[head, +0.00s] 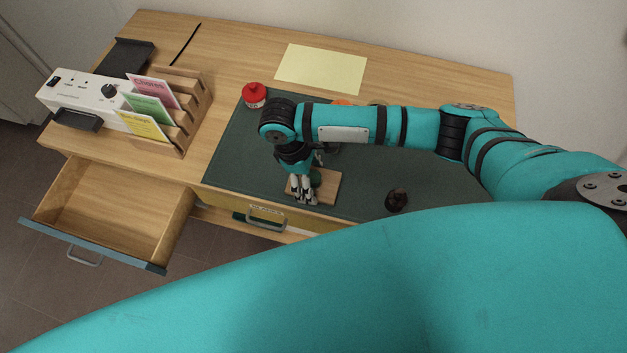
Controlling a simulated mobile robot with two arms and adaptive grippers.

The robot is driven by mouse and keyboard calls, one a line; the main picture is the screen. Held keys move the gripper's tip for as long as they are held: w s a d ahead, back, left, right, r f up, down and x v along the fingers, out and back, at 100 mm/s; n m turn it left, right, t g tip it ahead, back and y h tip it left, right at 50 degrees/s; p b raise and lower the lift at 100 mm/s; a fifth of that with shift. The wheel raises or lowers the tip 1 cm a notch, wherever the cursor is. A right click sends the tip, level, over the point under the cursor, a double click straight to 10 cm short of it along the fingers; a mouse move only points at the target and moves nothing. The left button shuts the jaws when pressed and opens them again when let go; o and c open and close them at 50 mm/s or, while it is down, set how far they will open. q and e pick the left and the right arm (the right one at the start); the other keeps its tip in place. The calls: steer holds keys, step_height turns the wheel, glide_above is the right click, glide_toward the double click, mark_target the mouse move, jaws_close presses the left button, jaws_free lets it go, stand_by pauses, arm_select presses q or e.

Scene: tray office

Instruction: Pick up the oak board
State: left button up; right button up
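The oak board (328,188) is a small light wood piece lying on the dark green mat near the desk's front edge. My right gripper (302,198) points down over the board's left part, and its fingers hide some of it. A small dark green thing (317,180) shows beside the fingers, over the board; I cannot tell what it is. Whether the fingers are shut or touch the board is not clear. My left gripper is not in view.
A red-capped jar (254,95) stands on the mat (235,145) at the back left, and a small dark object (397,200) at the front right. An open drawer (115,210) juts out left. A wooden card rack (190,110) stands behind it.

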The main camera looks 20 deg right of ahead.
steer(key=c, duration=0.4)
steer(key=shift+r, duration=0.2)
